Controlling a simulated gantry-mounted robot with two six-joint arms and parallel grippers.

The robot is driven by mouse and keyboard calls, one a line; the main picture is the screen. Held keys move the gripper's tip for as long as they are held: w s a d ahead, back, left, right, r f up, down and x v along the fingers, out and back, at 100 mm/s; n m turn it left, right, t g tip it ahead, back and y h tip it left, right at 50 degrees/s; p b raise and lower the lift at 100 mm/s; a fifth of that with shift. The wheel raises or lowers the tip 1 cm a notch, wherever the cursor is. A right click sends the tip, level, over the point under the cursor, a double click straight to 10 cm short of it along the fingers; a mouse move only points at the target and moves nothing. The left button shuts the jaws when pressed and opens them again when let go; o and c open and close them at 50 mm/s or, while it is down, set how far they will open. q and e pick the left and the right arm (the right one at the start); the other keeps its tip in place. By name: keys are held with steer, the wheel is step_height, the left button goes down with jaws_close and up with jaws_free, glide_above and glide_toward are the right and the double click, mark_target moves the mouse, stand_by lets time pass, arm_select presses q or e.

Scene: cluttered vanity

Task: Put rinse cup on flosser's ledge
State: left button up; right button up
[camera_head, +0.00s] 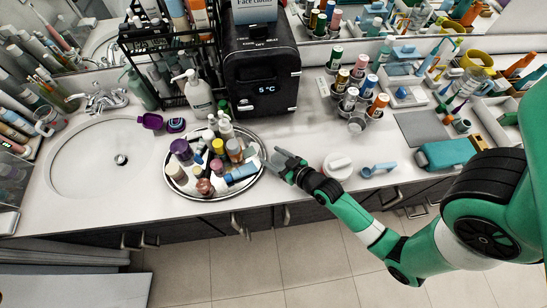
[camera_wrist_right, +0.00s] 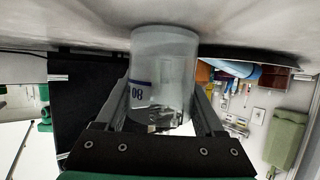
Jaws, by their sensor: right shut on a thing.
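The rinse cup (camera_wrist_right: 165,60) is a clear, frosted cylinder with dark blue print. It stands out between the two fingers of my right gripper (camera_wrist_right: 162,100) in the right wrist view. That gripper is shut on it. In the head view my right gripper (camera_head: 284,161) is low over the counter, just right of the round tray; the cup is hard to make out there. A white and blue device (camera_head: 404,94) at the right back of the counter may be the flosser, but I cannot tell for sure, and its ledge is not clear. My left gripper is not in view.
The round tray (camera_head: 178,188) with several bottles is left of my gripper. A black mini fridge (camera_head: 262,85) stands behind it. A white round tub (camera_head: 337,165) and a blue item (camera_head: 378,169) lie to the right. Bottles in a stand (camera_head: 357,122) are behind these.

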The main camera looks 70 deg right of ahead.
steer(key=o, duration=1.3)
steer(key=shift+r, duration=0.15)
steer(key=v, duration=1.1)
steer(key=shift+s, duration=0.1)
steer(key=shift+s+a+r, duration=0.15)
steer(key=shift+s+a, duration=0.05)
steer(key=shift+s, duration=0.1)
steer(key=shift+w, duration=0.1)
